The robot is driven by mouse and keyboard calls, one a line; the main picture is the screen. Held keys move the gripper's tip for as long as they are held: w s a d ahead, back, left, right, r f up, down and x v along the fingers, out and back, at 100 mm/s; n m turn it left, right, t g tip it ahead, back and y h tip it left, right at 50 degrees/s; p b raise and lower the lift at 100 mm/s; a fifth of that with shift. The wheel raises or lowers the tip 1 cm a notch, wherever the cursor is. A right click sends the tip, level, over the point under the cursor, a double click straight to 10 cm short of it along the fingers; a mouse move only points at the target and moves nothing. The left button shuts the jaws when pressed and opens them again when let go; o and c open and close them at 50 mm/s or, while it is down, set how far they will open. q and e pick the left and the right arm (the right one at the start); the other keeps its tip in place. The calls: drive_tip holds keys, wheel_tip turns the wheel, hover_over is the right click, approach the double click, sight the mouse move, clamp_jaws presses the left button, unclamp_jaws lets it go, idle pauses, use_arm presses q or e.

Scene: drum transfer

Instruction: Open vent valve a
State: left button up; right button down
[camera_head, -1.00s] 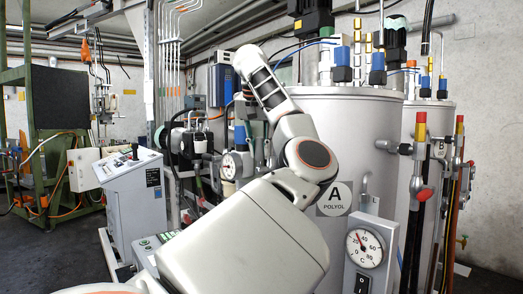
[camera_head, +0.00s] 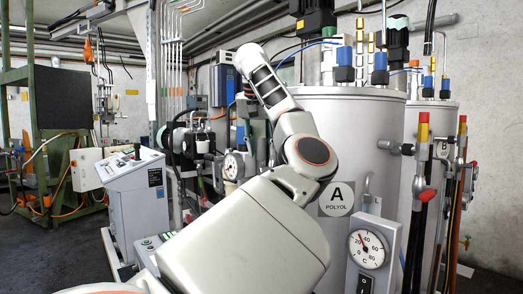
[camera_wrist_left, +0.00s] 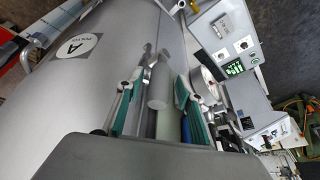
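Tank A (camera_head: 345,125), a large pale cylinder labelled "A POLYOL", stands right of centre in the head view, and its curved wall (camera_wrist_left: 110,75) fills the left of the left wrist view. My left gripper (camera_wrist_left: 158,80) is open beside this wall, its two teal-padded fingers apart. A short grey cylinder (camera_wrist_left: 158,88) shows between the fingers, with a clear gap on each side. I cannot tell whether it belongs to vent valve a. In the head view my left arm hides part of the tank's left side, and the fingertips are not clear there.
A dial gauge (camera_head: 368,249) is on a grey panel before the tank. Red-handled valves (camera_head: 425,195) and pipes stand at the right. A control console (camera_head: 132,175) stands left. Hoses and pumps crowd the space behind my left arm. Open floor lies at the far left.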

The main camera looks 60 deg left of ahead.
use_arm(q)
drive_tip(key=v, duration=1.1)
drive_tip(key=shift+s+r, duration=0.15)
drive_tip(key=shift+r, duration=0.2)
